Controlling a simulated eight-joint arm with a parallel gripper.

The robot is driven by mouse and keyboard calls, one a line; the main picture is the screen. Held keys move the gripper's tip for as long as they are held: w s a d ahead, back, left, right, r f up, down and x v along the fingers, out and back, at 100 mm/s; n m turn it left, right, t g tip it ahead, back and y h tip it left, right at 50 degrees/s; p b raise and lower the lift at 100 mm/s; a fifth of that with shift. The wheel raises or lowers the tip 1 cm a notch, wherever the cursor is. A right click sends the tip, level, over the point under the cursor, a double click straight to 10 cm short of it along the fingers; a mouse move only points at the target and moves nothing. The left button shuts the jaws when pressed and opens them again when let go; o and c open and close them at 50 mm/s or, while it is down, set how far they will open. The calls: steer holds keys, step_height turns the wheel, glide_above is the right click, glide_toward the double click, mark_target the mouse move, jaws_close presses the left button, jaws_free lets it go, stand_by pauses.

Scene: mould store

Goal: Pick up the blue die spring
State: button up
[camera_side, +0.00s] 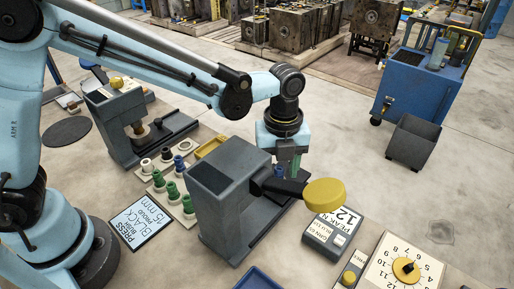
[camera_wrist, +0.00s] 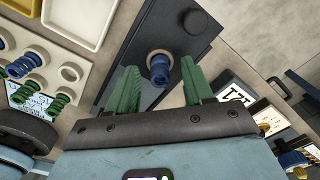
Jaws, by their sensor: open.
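In the wrist view a blue die spring (camera_wrist: 160,71) stands on the dark base plate (camera_wrist: 182,42) of the near press, with a pale ring at its far end. My gripper (camera_wrist: 163,78) is open, its two green fingers on either side of the spring with a gap visible to each. I cannot tell the height between fingertips and spring. Other blue springs (camera_side: 179,162) stand in the spring rack, also in the wrist view (camera_wrist: 22,65).
The press's yellow-knobbed lever (camera_side: 325,194) reaches right, close to my gripper. The rack also holds green springs (camera_side: 172,190) and pale ones (camera_side: 147,166). A yellow tray (camera_side: 209,147), a display box (camera_side: 333,228) and a numbered dial board (camera_side: 385,270) stand around. Floor toward the grey bin (camera_side: 412,142) is clear.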

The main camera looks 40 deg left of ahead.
mark_target(279, 168)
steer(key=shift+f, duration=0.4)
jaws_close()
steer(key=shift+r, duration=0.1)
step_height(279, 168, up, 13)
stand_by(1.0)
